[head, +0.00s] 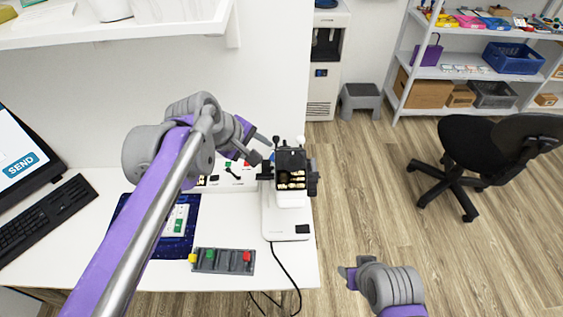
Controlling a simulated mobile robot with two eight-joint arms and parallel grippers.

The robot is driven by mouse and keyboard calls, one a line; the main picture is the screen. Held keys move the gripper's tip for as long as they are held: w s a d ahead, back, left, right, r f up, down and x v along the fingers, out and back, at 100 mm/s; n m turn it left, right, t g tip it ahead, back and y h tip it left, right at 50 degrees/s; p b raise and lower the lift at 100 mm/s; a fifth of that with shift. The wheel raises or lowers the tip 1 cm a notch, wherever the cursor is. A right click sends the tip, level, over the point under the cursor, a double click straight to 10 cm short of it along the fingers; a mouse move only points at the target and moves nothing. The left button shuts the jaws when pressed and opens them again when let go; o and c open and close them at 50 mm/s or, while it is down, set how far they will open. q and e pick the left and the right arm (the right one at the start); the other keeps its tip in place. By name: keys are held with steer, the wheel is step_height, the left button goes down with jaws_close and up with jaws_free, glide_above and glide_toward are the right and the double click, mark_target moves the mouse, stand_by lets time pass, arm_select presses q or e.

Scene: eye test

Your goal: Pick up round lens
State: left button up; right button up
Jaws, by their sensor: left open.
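I cannot make out a separate round lens for certain. An eye-test machine (288,222) with a white base and a black head stands at the table's right end. Small gold and dark round parts (291,181) show in its front. My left gripper (264,150) is open, just left of the machine's head; I see nothing between its fingers. Whether it touches the machine is unclear. My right gripper (346,276) is low, right of the table edge, its fingers small and hard to read.
A grey tray (228,262) with coloured pieces lies at the front of the white table (285,267). A dark blue mat (180,246), keyboard (45,228) and monitor (18,150) are left. A black cable hangs over the front edge. A chair (470,150) stands right on open floor.

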mark_target(272, 157)
arm_select(q)
steer(key=x, duration=0.5)
steer(key=shift+w+d+f, duration=0.15)
steer(key=shift+f, duration=0.15)
jaws_close()
